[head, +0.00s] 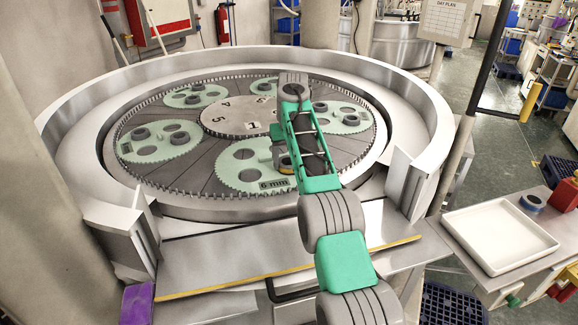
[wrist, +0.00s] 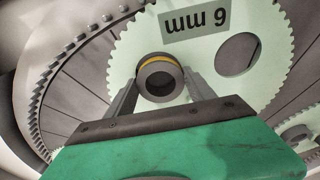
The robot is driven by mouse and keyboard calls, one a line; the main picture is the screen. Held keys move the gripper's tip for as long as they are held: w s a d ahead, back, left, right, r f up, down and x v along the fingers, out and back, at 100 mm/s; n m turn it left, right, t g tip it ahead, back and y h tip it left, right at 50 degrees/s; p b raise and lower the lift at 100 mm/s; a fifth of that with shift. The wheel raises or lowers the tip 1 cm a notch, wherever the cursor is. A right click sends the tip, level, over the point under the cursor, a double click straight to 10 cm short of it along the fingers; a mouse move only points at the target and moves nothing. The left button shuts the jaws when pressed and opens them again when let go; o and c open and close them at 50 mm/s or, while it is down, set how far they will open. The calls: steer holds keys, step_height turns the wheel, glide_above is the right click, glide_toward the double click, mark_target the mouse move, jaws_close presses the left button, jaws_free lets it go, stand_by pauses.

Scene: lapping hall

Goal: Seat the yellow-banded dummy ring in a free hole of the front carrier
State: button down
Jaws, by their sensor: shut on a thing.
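The front carrier (head: 228,173) is a pale green toothed disc marked "6 mm", nearest me on the lapping plate; it fills much of the wrist view (wrist: 130,50). Open holes show in it, one clear in the wrist view (wrist: 237,54). The yellow-banded ring (wrist: 159,78), dark grey with a yellow stripe, is between the fingers of my gripper (wrist: 160,88), which is shut on it. In the head view my gripper (head: 284,158) is over the right part of this carrier, partly hiding the ring. I cannot tell whether the ring touches the carrier or is above it.
Other carriers holding grey rings stand left (head: 160,142), back left (head: 195,96) and right (head: 340,118) around the numbered centre plate (head: 240,116). A raised metal rim (head: 80,115) surrounds the plate.

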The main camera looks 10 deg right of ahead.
steer(key=shift+c, duration=1.6)
jaws_free()
